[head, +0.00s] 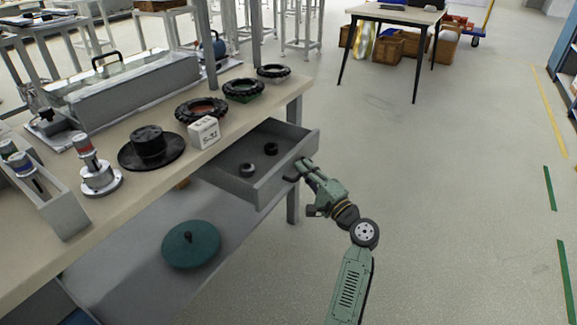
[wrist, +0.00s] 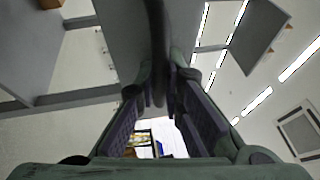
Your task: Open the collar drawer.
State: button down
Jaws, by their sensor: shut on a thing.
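The collar drawer (head: 290,166) is grey and stands pulled out from under the workbench top. Two small dark ring-shaped collars (head: 246,170) lie apart on its floor. My gripper (head: 299,172) is at the outside of the drawer's front panel, shut on the dark drawer handle (wrist: 156,45). In the wrist view the handle runs between the two fingers of my gripper (wrist: 162,92). In the head view my fingers hide much of the handle.
On the workbench (head: 112,196) stand black toothed rings (head: 243,89), a white labelled block (head: 204,132), a black stepped disc (head: 151,148) and a signal lamp (head: 95,168). A teal lidded disc (head: 190,245) lies on the lower shelf. The floor (head: 440,190) to the right is clear.

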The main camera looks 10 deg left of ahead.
jog(key=shift+s+d, duration=0.2)
jog(key=shift+d, duration=0.3)
jog(key=shift+s+d, duration=0.15)
jog(key=shift+d, duration=0.35)
jog(key=c, duration=2)
grip_release()
jog(key=shift+o, duration=0.2)
jog(key=v, duration=1.2)
jog(key=shift+f, duration=0.15)
